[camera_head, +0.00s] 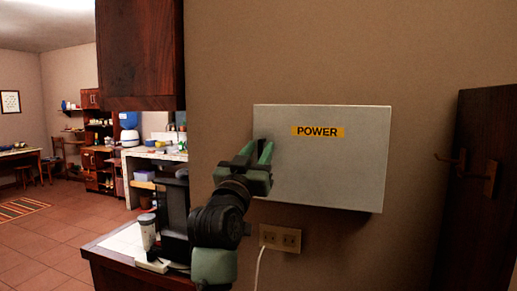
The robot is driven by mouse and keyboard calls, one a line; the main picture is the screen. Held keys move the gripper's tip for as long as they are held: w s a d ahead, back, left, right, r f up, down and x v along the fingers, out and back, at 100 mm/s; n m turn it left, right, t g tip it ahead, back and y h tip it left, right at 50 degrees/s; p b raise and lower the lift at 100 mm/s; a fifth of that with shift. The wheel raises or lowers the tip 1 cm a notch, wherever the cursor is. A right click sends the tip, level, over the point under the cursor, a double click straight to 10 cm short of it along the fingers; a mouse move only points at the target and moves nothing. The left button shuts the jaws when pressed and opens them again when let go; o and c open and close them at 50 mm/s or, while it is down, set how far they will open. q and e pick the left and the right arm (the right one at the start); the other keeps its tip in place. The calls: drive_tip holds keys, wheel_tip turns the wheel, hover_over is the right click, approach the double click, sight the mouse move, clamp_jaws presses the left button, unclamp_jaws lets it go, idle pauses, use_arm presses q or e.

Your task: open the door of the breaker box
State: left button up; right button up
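The breaker box (335,165) is a light grey metal box on the wall, with a yellow "POWER" label (318,132) on its front. Its door looks closed. My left gripper (257,150) is at the left edge of the box, in front of its lower left part. Its two green fingers point up and stand apart, with no object seen between them. I cannot tell whether a finger touches the box. The gripper hides part of the box's left edge. My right gripper is out of view.
A wall outlet (280,238) with a white cord is below the box. A dark wooden panel with hooks (490,178) stands at the right. A dark cabinet (140,50) hangs at upper left. A counter with a black appliance (174,215) is below it. Open floor lies at far left.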

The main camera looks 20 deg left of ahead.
use_arm(q)
clamp_jaws()
idle(1.4)
